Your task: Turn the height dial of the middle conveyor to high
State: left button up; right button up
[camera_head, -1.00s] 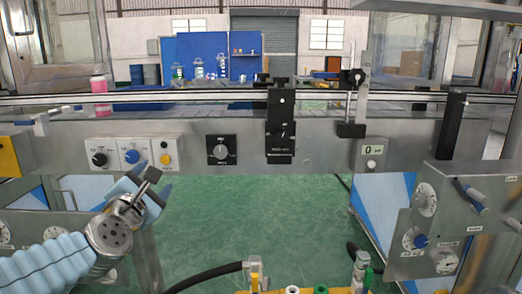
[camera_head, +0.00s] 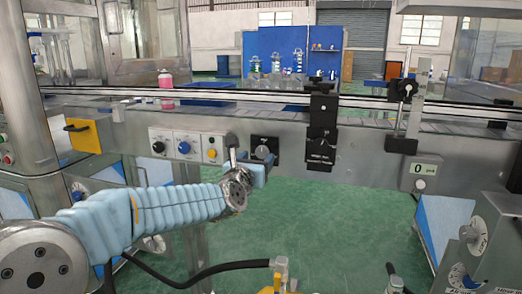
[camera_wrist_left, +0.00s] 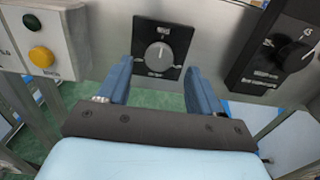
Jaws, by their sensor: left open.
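A square black dial panel with a round grey knob (camera_wrist_left: 160,54) is on the steel conveyor side in the left wrist view. The knob's white pointer stands roughly upright; its small labels are too blurred to read. The panel (camera_head: 263,149) also shows in the head view, partly behind my left gripper. My left gripper (camera_head: 247,163) is open and empty in front of it. In the left wrist view its two blue fingers (camera_wrist_left: 158,70) stand apart to the left and right, just below the knob, with no contact seen. My right gripper is out of view.
A pink bottle (camera_head: 166,80) stands on the conveyor. A black hose (camera_head: 210,270) runs below.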

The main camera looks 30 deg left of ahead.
aim_at(262, 152)
pick_arm(q)
jog(key=shift+p+x, duration=0.45)
jog(key=shift+x, duration=1.5)
